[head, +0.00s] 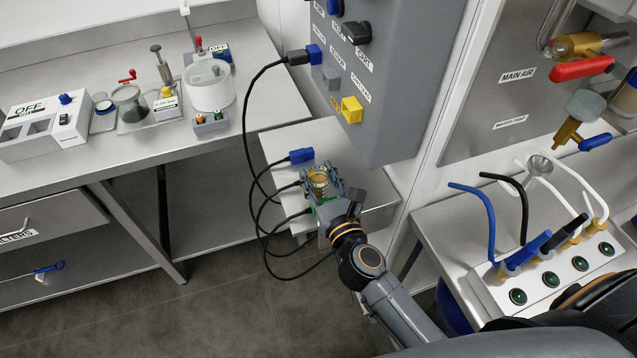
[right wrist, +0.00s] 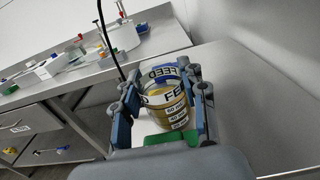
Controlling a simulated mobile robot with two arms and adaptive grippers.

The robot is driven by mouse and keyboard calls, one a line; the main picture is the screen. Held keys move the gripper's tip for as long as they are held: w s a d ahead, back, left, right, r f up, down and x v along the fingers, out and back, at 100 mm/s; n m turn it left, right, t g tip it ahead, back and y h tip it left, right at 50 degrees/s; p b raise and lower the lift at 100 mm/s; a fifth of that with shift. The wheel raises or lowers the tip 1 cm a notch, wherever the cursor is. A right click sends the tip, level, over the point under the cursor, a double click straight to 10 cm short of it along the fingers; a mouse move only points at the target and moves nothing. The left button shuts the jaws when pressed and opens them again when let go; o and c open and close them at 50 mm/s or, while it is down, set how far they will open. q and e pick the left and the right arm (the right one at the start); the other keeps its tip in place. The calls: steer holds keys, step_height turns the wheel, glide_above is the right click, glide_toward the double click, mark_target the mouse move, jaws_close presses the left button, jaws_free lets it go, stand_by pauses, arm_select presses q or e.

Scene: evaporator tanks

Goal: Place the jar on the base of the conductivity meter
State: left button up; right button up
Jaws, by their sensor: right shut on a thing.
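The jar (head: 318,175) is clear, holds yellow-brown liquid and is labelled FEED in the right wrist view (right wrist: 170,108). My right gripper (head: 319,184) is shut on it, with blue-grey fingers on both sides. The jar looks nearly upright above the small grey side table (head: 285,143); I cannot tell whether it touches it. Several small instruments stand on the long bench to the left, among them a white box reading OFF (head: 40,128) and a stand with a probe-like rod (head: 166,103). I cannot tell which is the conductivity meter. My left gripper is not in view.
A white cylindrical vessel (head: 209,86) and a jar with a red-handled top (head: 128,103) share the long bench (head: 140,148). Black cables hang beside my right gripper. A grey control cabinet (head: 390,80) rises close by. A hose manifold (head: 550,275) stands at the right.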

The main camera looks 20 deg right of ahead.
steer(key=shift+f, duration=0.65)
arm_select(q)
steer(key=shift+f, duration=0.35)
arm_select(e)
steer(key=shift+w, duration=0.1)
steer(key=o, duration=0.9)
steer(key=shift+f, duration=0.2)
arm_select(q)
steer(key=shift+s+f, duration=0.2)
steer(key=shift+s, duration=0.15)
arm_select(e)
steer(key=o, duration=0.4)
steer(key=shift+r, duration=0.1)
